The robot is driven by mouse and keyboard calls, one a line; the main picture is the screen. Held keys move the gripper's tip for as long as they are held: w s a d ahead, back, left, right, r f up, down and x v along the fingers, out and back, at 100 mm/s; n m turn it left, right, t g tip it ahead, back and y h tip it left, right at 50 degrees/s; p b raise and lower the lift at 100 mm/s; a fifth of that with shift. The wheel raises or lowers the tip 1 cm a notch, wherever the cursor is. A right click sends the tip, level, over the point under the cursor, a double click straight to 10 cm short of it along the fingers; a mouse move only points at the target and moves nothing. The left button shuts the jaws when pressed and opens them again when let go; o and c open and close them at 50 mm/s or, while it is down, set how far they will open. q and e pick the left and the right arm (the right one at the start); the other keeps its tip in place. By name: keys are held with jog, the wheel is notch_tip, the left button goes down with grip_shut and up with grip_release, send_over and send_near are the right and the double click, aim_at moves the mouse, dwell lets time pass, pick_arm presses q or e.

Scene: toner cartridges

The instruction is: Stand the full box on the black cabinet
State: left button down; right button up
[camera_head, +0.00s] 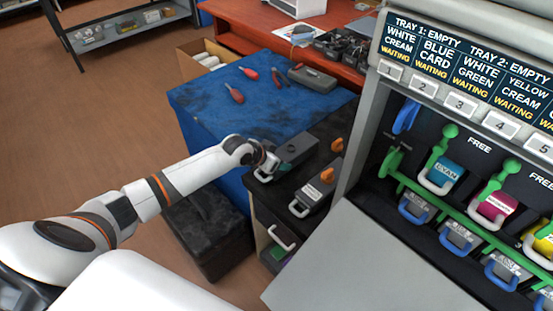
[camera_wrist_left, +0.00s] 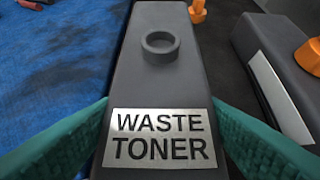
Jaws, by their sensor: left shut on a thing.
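A dark grey box labelled WASTE TONER (camera_wrist_left: 157,85) is between the green fingers of my left gripper (camera_wrist_left: 160,145), which is shut on it. Its round port on top is open, with no cap. In the head view the same box (camera_head: 298,149) is over the far part of the black cabinet (camera_head: 262,196); I cannot tell whether its underside touches the top. My left gripper (camera_head: 267,165) holds its near end. A second grey box (camera_head: 313,196) with an orange cap lies on the cabinet nearer the printer. My right gripper is not in view.
A loose orange cap (camera_head: 337,145) is on the cabinet behind the boxes. A blue-covered table (camera_head: 205,105) with red-handled tools stands at left. The printer (camera_head: 385,260) with coloured cartridges is close at right. A dark crate (camera_head: 205,235) stands on the floor beside the cabinet.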

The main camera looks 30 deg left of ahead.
pick_arm(q)
jog(key=shift+f, duration=0.2)
jog(key=shift+f, duration=0.15)
jog(key=shift+c, duration=1.9)
grip_release()
jog(key=shift+o, duration=0.7)
jog(key=shift+s+f, duration=0.1)
jog(key=shift+f, duration=0.05)
jog(key=v, duration=1.2)
